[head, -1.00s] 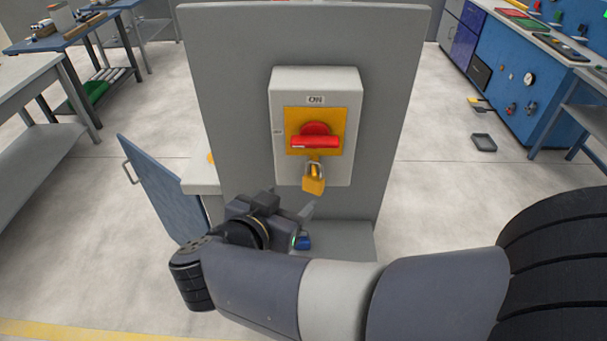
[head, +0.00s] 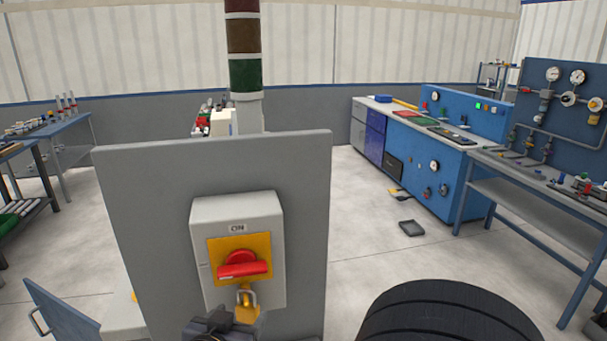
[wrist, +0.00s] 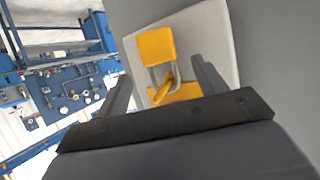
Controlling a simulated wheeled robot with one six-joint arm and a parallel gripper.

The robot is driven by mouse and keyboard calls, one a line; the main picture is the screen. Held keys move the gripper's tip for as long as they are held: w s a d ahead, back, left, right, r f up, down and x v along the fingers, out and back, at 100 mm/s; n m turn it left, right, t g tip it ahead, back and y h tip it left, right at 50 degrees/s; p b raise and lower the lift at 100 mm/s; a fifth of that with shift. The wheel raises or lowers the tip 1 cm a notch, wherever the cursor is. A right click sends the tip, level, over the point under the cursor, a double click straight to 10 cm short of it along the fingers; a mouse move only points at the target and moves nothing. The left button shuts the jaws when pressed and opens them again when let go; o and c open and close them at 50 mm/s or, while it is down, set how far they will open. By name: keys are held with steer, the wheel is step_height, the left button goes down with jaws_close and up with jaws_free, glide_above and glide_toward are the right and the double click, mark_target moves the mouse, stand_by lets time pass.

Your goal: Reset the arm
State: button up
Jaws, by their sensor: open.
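My gripper (wrist: 160,92) is open in the wrist view, its two fingers apart with nothing between them touching. A yellow padlock (wrist: 156,47) shows beyond and between the fingers. In the head view only the top of my wrist shows at the bottom edge, just below the padlock (head: 246,306); the fingers are hidden there. The padlock hangs under a red rotary handle (head: 243,266) on a yellow plate (head: 226,246), on a grey switch box (head: 207,213) labelled ON.
The switch box is fixed to an upright grey panel (head: 135,220). A signal tower (head: 245,75) rises behind it. A blue cabinet (head: 485,125) and a workbench (head: 520,185) stand at right.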

steer(key=x, duration=0.2)
steer(key=shift+w+f, duration=0.2)
steer(key=shift+w, duration=0.1)
steer(key=shift+s+b, duration=0.2)
steer(key=shift+b, duration=0.25)
steer(key=shift+s+r, duration=0.25)
